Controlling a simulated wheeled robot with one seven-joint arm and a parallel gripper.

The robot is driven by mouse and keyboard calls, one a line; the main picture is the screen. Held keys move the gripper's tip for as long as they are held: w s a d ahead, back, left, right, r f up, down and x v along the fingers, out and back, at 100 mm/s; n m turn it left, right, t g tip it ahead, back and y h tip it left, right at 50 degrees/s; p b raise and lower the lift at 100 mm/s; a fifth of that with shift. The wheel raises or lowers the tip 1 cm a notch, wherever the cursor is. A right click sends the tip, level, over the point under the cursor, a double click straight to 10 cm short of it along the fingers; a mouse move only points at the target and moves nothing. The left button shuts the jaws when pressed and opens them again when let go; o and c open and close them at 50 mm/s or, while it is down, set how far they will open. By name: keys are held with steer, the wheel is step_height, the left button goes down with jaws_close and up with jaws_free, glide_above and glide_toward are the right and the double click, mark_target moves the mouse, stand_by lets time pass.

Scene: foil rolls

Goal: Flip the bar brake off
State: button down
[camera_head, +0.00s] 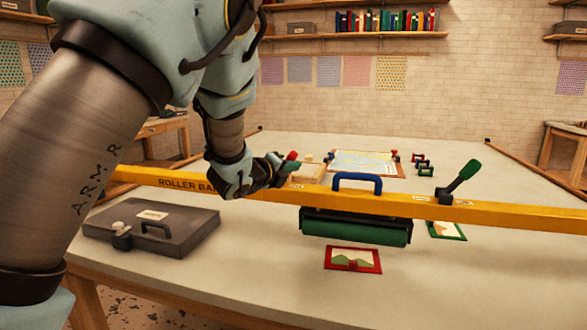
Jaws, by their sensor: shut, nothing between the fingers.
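A long yellow bar (400,205), lettered "ROLLER BA…" before my arm covers the rest, spans the white table. A green-handled lever (462,177) on a dark base stands on the bar's right part, tilted up to the right. A small red-tipped piece (291,156) shows right at my gripper; whether it is a second lever, and whether I touch it, I cannot tell. My gripper (276,168) is at the bar, left of the blue handle (357,183), shut and empty. Its fingertips are partly hidden. No label clearly marks which lever is the brake.
A green roller (354,231) hangs under the bar. A grey case (152,229) lies at front left, a red-framed picture (352,259) at front. A wooden tray (307,173) and a framed sheet (366,163) lie behind the bar. The front right tabletop is clear.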

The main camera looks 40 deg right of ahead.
steer(key=w+n+b, duration=0.1)
steer(key=b, duration=0.1)
steer(key=w+a+n+h+b, duration=0.1)
steer(key=n+b, duration=0.1)
steer(key=b, duration=0.1)
steer(key=r+n+b, duration=0.1)
steer(key=n+b, duration=0.1)
steer(key=b, duration=0.1)
steer(key=shift+w+a+r+h, duration=0.1)
steer(key=shift+w+a+h, duration=0.3)
steer(key=n+b, duration=0.1)
steer(key=b, duration=0.1)
steer(key=w+a+n+h+b, duration=0.1)
steer(key=n, duration=0.1)
steer(key=w+n+b, duration=0.1)
steer(key=b, duration=0.1)
steer(key=shift+w+a+r+n+t+h+b, duration=0.15)
steer(key=shift+a+n+t+h+b, duration=0.15)
steer(key=shift+n+b, duration=0.1)
steer(key=shift+w+a+b, duration=0.15)
steer(key=shift+w+b, duration=0.15)
steer(key=shift+b, duration=0.25)
steer(key=shift+w+a+r, duration=0.1)
steer(key=shift+w, duration=0.1)
